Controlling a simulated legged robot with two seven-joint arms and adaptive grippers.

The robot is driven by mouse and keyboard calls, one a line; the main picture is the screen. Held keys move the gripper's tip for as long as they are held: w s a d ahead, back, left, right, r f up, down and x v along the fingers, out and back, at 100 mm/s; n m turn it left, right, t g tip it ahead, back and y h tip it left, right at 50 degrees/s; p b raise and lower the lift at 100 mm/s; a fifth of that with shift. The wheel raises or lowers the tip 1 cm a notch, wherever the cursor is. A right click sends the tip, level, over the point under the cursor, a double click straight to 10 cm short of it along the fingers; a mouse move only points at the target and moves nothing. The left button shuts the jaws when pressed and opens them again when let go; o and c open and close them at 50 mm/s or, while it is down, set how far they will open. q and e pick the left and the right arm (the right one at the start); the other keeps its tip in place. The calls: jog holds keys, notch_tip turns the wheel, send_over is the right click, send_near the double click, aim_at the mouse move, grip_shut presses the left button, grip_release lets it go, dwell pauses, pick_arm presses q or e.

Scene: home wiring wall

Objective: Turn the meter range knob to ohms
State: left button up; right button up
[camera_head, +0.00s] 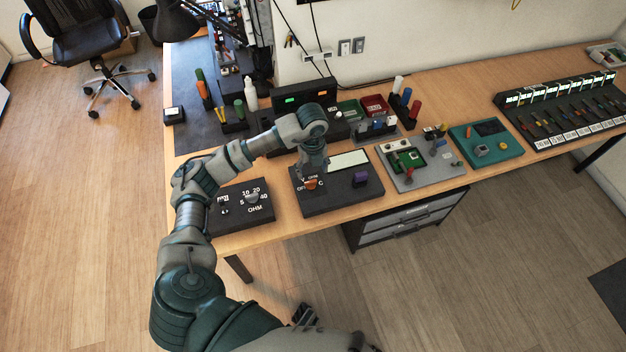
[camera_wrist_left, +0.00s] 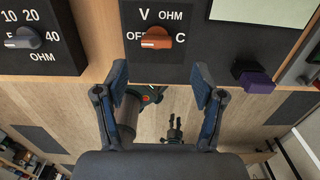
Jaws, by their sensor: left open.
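The meter (camera_head: 340,195) is a dark box on the bench with a pale display and an orange range knob (camera_head: 311,184). In the left wrist view the orange knob (camera_wrist_left: 157,38) lies roughly level, one end beside the OFF label and the other towards C. V and OHM are printed above it. I cannot tell for sure which end is its pointer. My left gripper (camera_head: 312,174) is over the knob in the head view, partly hiding the labels. In the wrist view its open fingers (camera_wrist_left: 160,78) are empty, with the knob ahead of and between them.
A purple knob (camera_head: 361,178) sits on the meter's right. A dark OHM box with a grey knob (camera_head: 252,198) stands at left. A grey circuit board panel (camera_head: 428,178) and a teal box (camera_head: 487,150) stand at right. The bench's front edge is close below the meter.

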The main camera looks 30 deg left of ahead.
aim_at(311, 181)
pick_arm(q)
jog(key=f, duration=0.4)
jog(key=a+f, duration=0.1)
jog(key=f, duration=0.1)
jog(key=shift+a+f+b, duration=0.1)
jog(key=shift+f+b, duration=0.2)
jog(key=shift+f, duration=0.05)
jog(key=shift+d+r, duration=0.1)
jog(key=shift+d, duration=0.3)
jog(key=shift+c, duration=0.9)
jog(key=shift+r, duration=0.1)
jog(key=c, duration=0.8)
jog(key=shift+s, duration=0.1)
jog(key=shift+c, duration=0.8)
jog(key=shift+a, duration=0.2)
pick_arm(e)
jog(key=shift+w+a+r, duration=0.15)
jog(key=shift+a+r, duration=0.05)
jog(key=shift+r, duration=0.35)
jog(key=shift+w+a+r, duration=0.1)
jog(key=shift+a+r, duration=0.05)
jog(key=shift+r, duration=0.4)
